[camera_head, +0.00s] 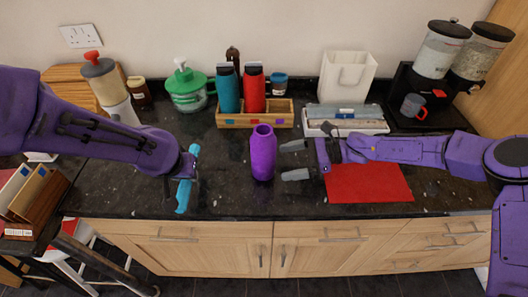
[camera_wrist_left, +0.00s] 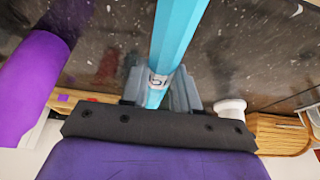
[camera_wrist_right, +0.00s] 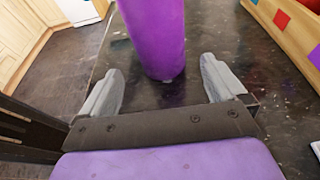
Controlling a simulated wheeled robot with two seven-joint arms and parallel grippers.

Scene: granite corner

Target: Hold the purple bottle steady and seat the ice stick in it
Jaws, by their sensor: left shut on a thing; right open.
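The purple bottle (camera_head: 262,156) stands upright on the dark granite counter, its top opening uncovered. My right gripper (camera_head: 291,160) is open just to its right, fingers pointing at it. In the right wrist view the bottle (camera_wrist_right: 155,38) stands ahead of and between the spread fingers, not gripped. My left gripper (camera_head: 186,178) is shut on the light blue ice stick (camera_head: 183,197), left of the bottle and apart from it. In the left wrist view the stick (camera_wrist_left: 176,35) passes between the fingers, with a small printed label near them. The bottle (camera_wrist_left: 28,85) shows at that view's left.
A red mat (camera_head: 368,186) lies under my right forearm. Behind the bottle stands a wooden caddy (camera_head: 255,119) with a teal bottle (camera_head: 228,92) and a red bottle (camera_head: 253,92). A white tray (camera_head: 345,127) and white bag (camera_head: 347,77) stand behind right.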

